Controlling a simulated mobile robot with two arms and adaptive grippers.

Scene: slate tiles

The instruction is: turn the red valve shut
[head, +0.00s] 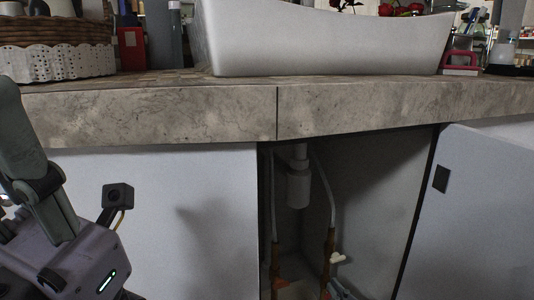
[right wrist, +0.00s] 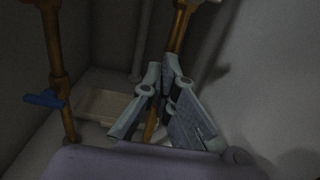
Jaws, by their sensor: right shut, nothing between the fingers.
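No red valve handle can be made out in either view. Two brown pipes stand in the open sink cabinet. The left pipe (right wrist: 55,60) carries a blue handle (right wrist: 44,100). My right gripper (right wrist: 165,72) is shut and empty, its fingertips in front of or beside the right pipe; contact cannot be told. In the head view a grey gripper body of mine is at the lower left, its fingers out of frame.
A grey drain trap (head: 299,188) hangs between the pipes. The cabinet door (head: 480,205) stands open at the right; a closed white panel (head: 165,210) is at the left. The stone counter edge (head: 150,115) runs above.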

